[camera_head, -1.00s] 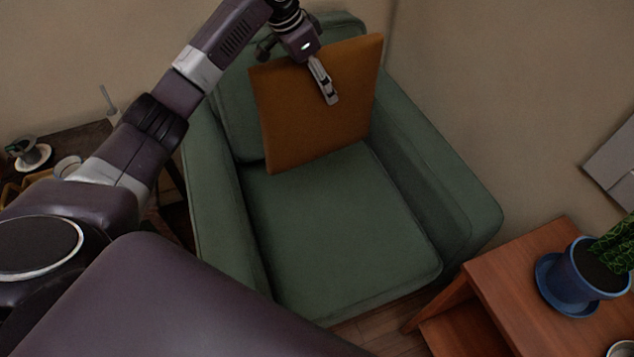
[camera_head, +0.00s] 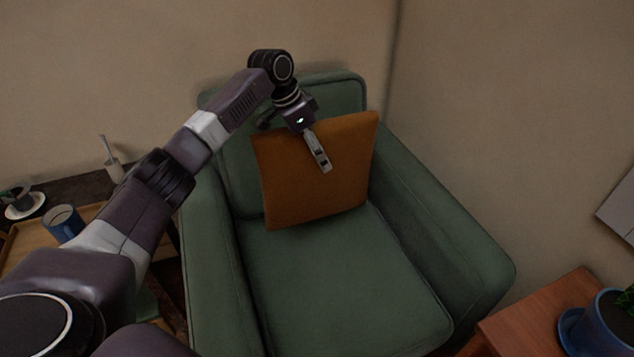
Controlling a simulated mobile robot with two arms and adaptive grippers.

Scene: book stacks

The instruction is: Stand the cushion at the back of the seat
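The orange-brown cushion (camera_head: 310,195) stands upright on the rear of the green armchair's seat (camera_head: 345,285), in front of the backrest (camera_head: 235,160). It is turned slightly, its right edge near the right armrest. Whether it touches the backrest is hard to tell. My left gripper (camera_head: 317,150) reaches down over the cushion's top edge. One finger lies against the front face; the other is hidden, apparently behind the cushion, so the gripper looks shut on it. My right gripper is not in view.
Armrests (camera_head: 445,220) flank the seat, whose front part is bare. On the left, a dark table bears a wooden tray with a blue mug (camera_head: 64,224) and a cup on a saucer (camera_head: 22,203). A blue plant pot (camera_head: 605,325) stands on a wooden table (camera_head: 535,310) at lower right.

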